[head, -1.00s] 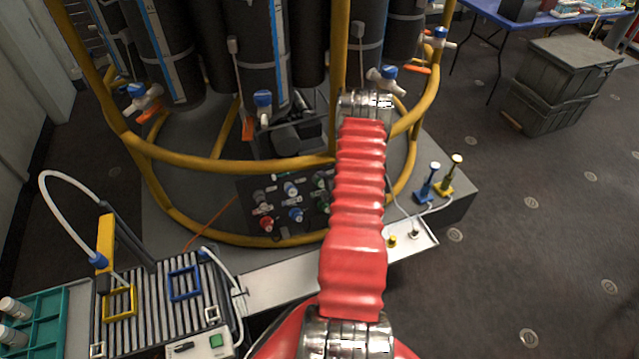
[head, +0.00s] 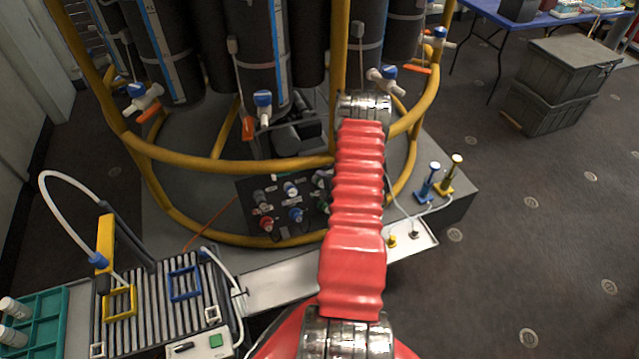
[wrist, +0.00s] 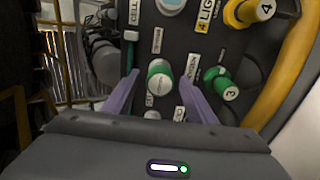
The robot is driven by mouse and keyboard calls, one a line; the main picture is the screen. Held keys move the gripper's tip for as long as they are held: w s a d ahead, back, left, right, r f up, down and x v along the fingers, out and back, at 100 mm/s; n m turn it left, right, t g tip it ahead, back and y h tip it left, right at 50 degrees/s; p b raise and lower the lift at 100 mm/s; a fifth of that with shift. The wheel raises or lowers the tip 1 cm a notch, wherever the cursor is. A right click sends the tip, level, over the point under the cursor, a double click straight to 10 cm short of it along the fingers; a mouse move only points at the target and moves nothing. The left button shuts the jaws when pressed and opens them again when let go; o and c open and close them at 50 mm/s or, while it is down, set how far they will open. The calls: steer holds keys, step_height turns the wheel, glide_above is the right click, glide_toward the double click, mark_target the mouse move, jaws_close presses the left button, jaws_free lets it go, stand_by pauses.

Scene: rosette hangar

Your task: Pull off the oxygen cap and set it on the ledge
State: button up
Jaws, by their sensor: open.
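In the wrist view, my gripper (wrist: 160,77) is open, with one purple finger on each side of a green cap with a pale top (wrist: 159,84). I take this for the oxygen cap; its label is too blurred to read surely. The cap is still on the dark panel, and I see gaps between it and the fingers. In the head view, my red arm reaches over the panel (head: 272,196) and the gripper itself is hidden. The white ledge (head: 280,286) runs along the front of the base, partly behind my arm.
A green connector marked 3 (wrist: 225,84) is right of the gripper, and a yellow one marked 4 (wrist: 247,12) is above it. A yellow ring rail (head: 220,165) surrounds the panel. A small yellow cap (head: 391,241) stands on the ledge's right part; its left part looks clear.

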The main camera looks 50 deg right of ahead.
steer(key=shift+c, duration=0.2)
jaws_close()
stand_by(0.4)
steer(key=shift+s+a+r, duration=0.1)
steer(key=shift+s, duration=0.05)
steer(key=shift+v, duration=0.95)
steer(key=shift+s+a+r, duration=0.15)
steer(key=shift+s+r, duration=0.05)
steer(key=shift+s, duration=0.05)
steer(key=shift+s+a+r, duration=0.3)
steer(key=shift+s+r, duration=0.05)
steer(key=shift+s, duration=0.15)
steer(key=shift+s+a+r, duration=0.15)
steer(key=shift+s+r, duration=0.05)
steer(key=shift+s, duration=0.05)
steer(key=shift+s+a+r, duration=0.15)
steer(key=shift+s, duration=0.1)
